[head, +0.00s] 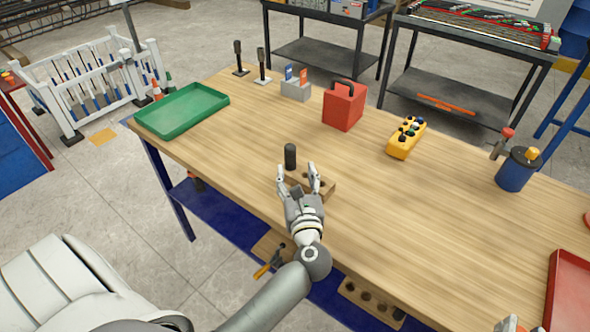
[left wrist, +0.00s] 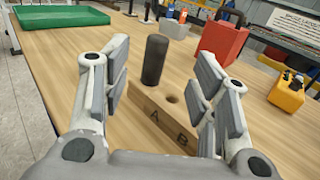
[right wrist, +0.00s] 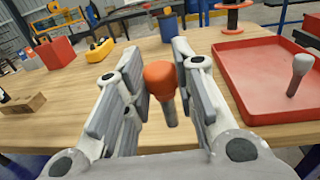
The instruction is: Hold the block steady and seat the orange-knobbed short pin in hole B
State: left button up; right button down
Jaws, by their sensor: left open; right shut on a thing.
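The wooden block (head: 322,186) lies near the table's front edge, with letters A and B on its face in the left wrist view (left wrist: 160,122). A dark cylindrical pin (left wrist: 154,61) stands upright at the A end. An empty hole (left wrist: 173,99) shows beside it, toward the B side. My left gripper (head: 297,176) is open, its fingers around the block's near side; contact is unclear. My right gripper (right wrist: 158,88) is shut on the orange-knobbed pin (right wrist: 160,78), which hangs shank down, well right of the block (right wrist: 22,106). Only a bit of this gripper (head: 508,325) shows in the head view.
A red tray (head: 552,290) at the right holds a grey-knobbed pin (right wrist: 299,72). A green tray (head: 182,110), red box (head: 344,108), yellow box (head: 405,142) and blue container (head: 513,172) stand farther back. The tabletop between block and red tray is clear.

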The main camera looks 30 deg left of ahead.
aim_at(291, 150)
pick_arm(q)
jog(key=p+x, duration=0.3)
jog(key=x, duration=0.7)
jog(key=shift+a+r, duration=0.1)
jog(key=shift+a, duration=0.1)
pick_arm(e)
notch_tip(291, 150, up, 3)
jog(key=shift+r, duration=0.15)
pick_arm(q)
jog(key=shift+x, duration=0.85)
pick_arm(e)
jog(key=shift+r, duration=0.1)
pick_arm(q)
grip_shut()
jog(key=shift+d, duration=0.1)
